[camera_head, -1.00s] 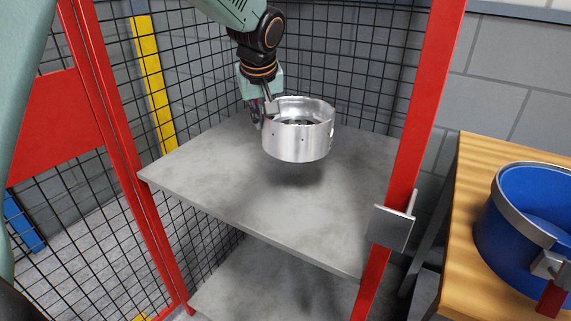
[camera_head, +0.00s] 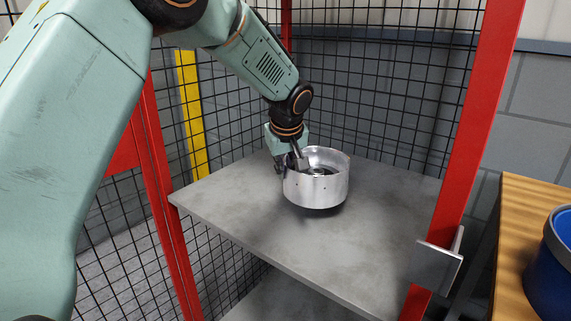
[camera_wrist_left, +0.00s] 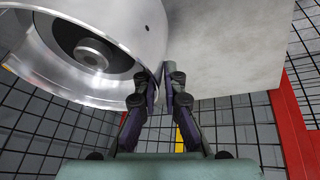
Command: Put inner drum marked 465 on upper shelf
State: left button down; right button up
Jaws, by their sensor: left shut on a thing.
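The silver inner drum (camera_head: 316,186) is over the middle of the grey upper shelf (camera_head: 255,232), roughly upright, with a dark shadow close beneath it. I cannot tell whether its base touches the shelf. Its number does not show. My left gripper (camera_head: 290,166) is shut on the drum's rim at its left side. In the left wrist view the drum (camera_wrist_left: 140,35) fills the upper left, and the gripper fingers (camera_wrist_left: 165,82) meet at its wall. My right gripper does not show.
Red posts (camera_head: 468,130) and black wire mesh (camera_head: 395,90) enclose the shelf. A metal plate (camera_head: 436,266) sits on the right post. A lower shelf (camera_head: 270,300) lies beneath. A wooden table (camera_head: 520,225) with a blue drum (camera_head: 552,268) stands at the right. The upper shelf is otherwise clear.

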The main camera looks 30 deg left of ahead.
aim_at(285, 184)
pick_arm(q)
notch_tip(285, 184, down, 3)
jog(key=shift+w+r+b, duration=0.1)
jog(key=shift+b, duration=0.4)
jog(key=shift+w+f, duration=0.15)
jog(key=shift+f, duration=0.3)
jog(key=c, duration=1.9)
grip_release()
jog(key=shift+s+f, duration=0.25)
jog(key=shift+s, duration=0.15)
jog(key=shift+o, duration=1.4)
jog(key=shift+r, duration=0.1)
jog(key=shift+o, duration=0.8)
jog(key=p+v, duration=0.2)
jog(key=v, duration=1)
jog(key=shift+p, duration=0.3)
jog(key=shift+d, duration=0.1)
